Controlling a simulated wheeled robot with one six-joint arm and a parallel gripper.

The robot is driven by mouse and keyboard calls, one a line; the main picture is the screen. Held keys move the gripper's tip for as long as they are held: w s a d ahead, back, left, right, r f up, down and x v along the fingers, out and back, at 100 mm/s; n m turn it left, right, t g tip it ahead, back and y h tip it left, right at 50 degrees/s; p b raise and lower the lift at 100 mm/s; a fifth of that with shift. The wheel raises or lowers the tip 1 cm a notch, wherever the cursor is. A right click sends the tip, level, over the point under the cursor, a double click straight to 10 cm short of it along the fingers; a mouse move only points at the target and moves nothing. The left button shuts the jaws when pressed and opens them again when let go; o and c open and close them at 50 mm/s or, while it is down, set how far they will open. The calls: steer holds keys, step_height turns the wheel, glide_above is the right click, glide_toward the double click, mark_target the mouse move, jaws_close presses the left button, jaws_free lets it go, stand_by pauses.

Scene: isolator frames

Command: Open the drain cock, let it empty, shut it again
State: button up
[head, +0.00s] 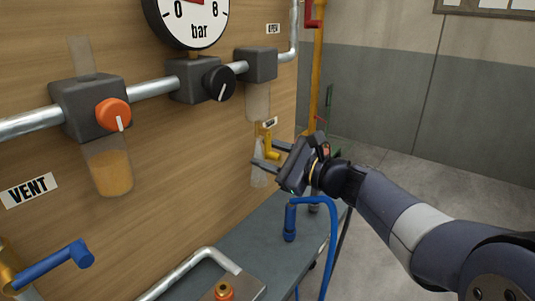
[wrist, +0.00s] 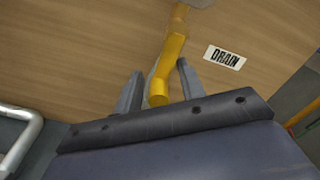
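The yellow drain cock lever (head: 271,152) is on the wooden panel, below the right-hand grey unit with its clear bowl (head: 258,103). In the wrist view the lever (wrist: 168,62) runs down between my fingers, beside the "DRAIN" label (wrist: 224,57). My gripper (head: 264,153) is open, with one finger on each side of the lever. In the wrist view, gaps show between the lever's end and both fingers of my gripper (wrist: 160,85), so it is not clamped. A clear vessel (head: 259,170) shows behind the fingers; its contents are unclear.
A grey shelf (head: 250,240) runs below the panel, with a blue hose (head: 328,240) close under my arm. An orange knob (head: 114,115), a black knob (head: 219,83) and a blue lever (head: 58,266) by "VENT" are to the left. Open floor lies right.

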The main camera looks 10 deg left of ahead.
steer(key=v, duration=1)
steer(key=shift+s+d, duration=0.15)
steer(key=shift+d, duration=0.1)
steer(key=shift+a, duration=0.1)
steer(key=x, duration=1)
steer(key=shift+w+a, duration=0.25)
steer(key=shift+a, duration=0.05)
steer(key=shift+s, duration=0.1)
steer(key=shift+d+f, duration=0.1)
steer(key=shift+d, duration=0.1)
